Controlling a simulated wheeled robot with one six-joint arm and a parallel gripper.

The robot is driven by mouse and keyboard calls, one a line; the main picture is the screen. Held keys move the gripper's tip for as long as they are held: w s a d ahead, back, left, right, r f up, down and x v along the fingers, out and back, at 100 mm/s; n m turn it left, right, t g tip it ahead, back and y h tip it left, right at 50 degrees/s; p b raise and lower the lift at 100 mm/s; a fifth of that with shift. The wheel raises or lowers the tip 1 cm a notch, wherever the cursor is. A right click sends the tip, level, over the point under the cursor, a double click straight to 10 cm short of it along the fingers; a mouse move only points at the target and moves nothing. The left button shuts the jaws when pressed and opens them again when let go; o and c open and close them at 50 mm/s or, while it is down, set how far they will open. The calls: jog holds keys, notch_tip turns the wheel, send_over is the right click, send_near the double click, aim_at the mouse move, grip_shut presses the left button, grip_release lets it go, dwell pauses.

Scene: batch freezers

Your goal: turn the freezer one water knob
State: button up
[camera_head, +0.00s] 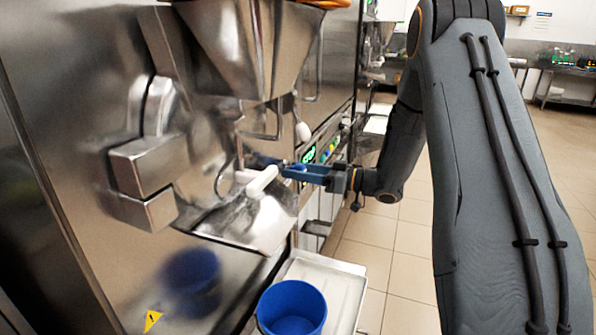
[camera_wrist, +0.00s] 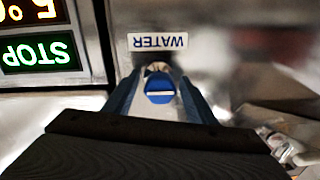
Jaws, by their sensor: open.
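The water knob (camera_wrist: 159,90) is a blue round knob with a white bar across it, in the wrist view just below an upside-down WATER label (camera_wrist: 157,42). My gripper (camera_wrist: 160,92) has its blue fingers open, one on each side of the knob. I cannot tell whether either finger touches it. In the head view, my gripper (camera_head: 290,171) reaches in from the right to the front of the steel freezer (camera_head: 80,120). The knob is not clearly distinguishable there.
A lit green display (camera_wrist: 38,52) sits left of the knob in the wrist view. In the head view, a white handle (camera_head: 262,182) is close to my fingers. A steel hopper (camera_head: 250,45) hangs above, and a blue bucket (camera_head: 291,308) stands on a tray below. Open floor lies right.

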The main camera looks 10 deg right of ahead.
jog(key=shift+a, duration=0.1)
jog(key=c, duration=1)
jog(key=shift+c, duration=0.2)
jog(key=shift+n, duration=0.3)
jog(key=n, duration=0.5)
jog(key=shift+n, duration=0.4)
jog(key=n+b, duration=0.1)
jog(key=n, duration=0.4)
jog(key=shift+n+h, duration=0.3)
jog(key=shift+f+n, duration=0.1)
jog(key=shift+n, duration=0.2)
jog(key=o, duration=1)
